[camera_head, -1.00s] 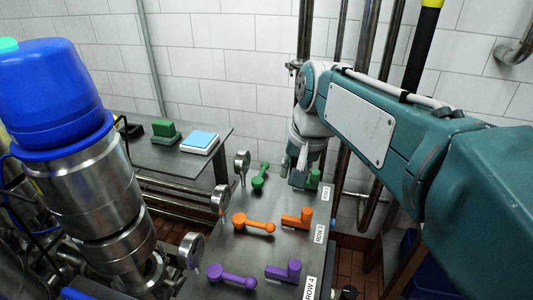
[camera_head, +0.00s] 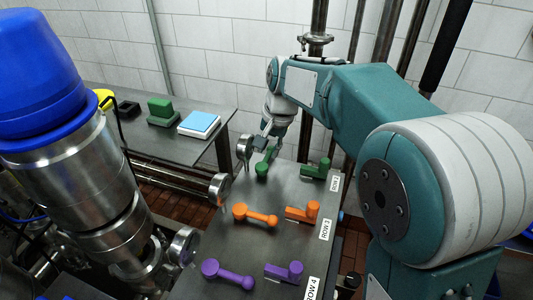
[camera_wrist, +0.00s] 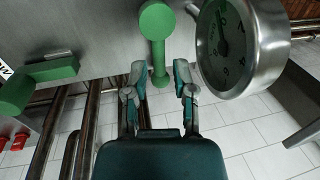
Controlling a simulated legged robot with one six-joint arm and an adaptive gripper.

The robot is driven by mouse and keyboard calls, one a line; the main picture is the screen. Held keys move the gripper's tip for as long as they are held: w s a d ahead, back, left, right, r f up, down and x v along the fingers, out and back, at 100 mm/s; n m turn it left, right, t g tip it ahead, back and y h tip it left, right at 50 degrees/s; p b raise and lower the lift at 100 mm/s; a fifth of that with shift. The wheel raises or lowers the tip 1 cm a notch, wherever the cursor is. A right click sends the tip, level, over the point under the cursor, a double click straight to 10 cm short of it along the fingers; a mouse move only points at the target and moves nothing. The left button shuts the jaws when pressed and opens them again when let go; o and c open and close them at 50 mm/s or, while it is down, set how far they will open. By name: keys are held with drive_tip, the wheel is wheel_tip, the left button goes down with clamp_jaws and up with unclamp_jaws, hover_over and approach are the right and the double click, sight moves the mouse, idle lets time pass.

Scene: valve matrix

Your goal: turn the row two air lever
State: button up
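The green row, two rows above the one labelled ROW 4, has a round-hubbed lever (camera_head: 264,163) beside a gauge (camera_head: 244,150) and a block-handled green one (camera_head: 316,169). Its own label (camera_head: 335,184) is hard to read. No marking shows which one is air. My gripper (camera_head: 268,138) is at the far end of the round-hubbed lever. In the wrist view, my gripper (camera_wrist: 161,76) is open, with one finger on each side of the lever's handle end (camera_wrist: 159,68). I see gaps at both sides. The gauge (camera_wrist: 228,40) is close to the right finger.
Orange levers (camera_head: 255,216) (camera_head: 302,213) and purple levers (camera_head: 228,274) (camera_head: 284,272) stand nearer on the metal panel (camera_head: 286,190). Vertical pipes (camera_head: 317,45) stand behind the arm. A side table (camera_head: 150,140) at left holds a green block (camera_head: 161,111) and a blue-topped box (camera_head: 199,123).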

sight(266, 159)
wheel_tip(266, 159, down, 2)
drive_tip(key=shift+w, duration=0.1)
drive_tip(key=shift+a+f, duration=0.15)
drive_tip(key=shift+f, duration=0.1)
drive_tip(key=shift+a, duration=0.1)
clamp_jaws()
